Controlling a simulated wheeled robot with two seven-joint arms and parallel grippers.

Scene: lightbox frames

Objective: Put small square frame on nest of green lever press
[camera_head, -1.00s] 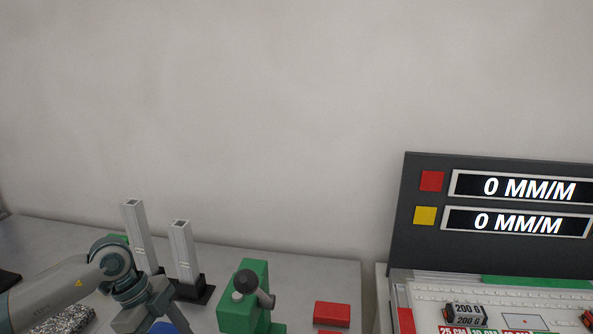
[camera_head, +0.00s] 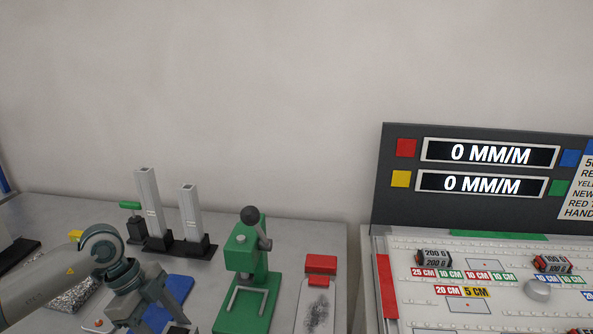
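The green lever press (camera_head: 240,260) stands on the table left of centre, with its dark round lever knob on top. A pale angled bracket, likely its nest (camera_head: 240,291), lies on its flat green base, and no frame is visible on it. My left gripper (camera_head: 163,321) is left of the press and points down over a blue pad (camera_head: 180,286). Its fingertips reach the bottom of the picture, so its opening and anything between the fingers are unclear. I cannot make out a small square frame. My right gripper is not in view.
Two upright grey posts (camera_head: 150,203) on black bases stand behind my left gripper. Right of the press lie a red block (camera_head: 321,264) and a pale plate with a dark rough patch (camera_head: 317,310). A gap separates this table from the display board's bench (camera_head: 440,320).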

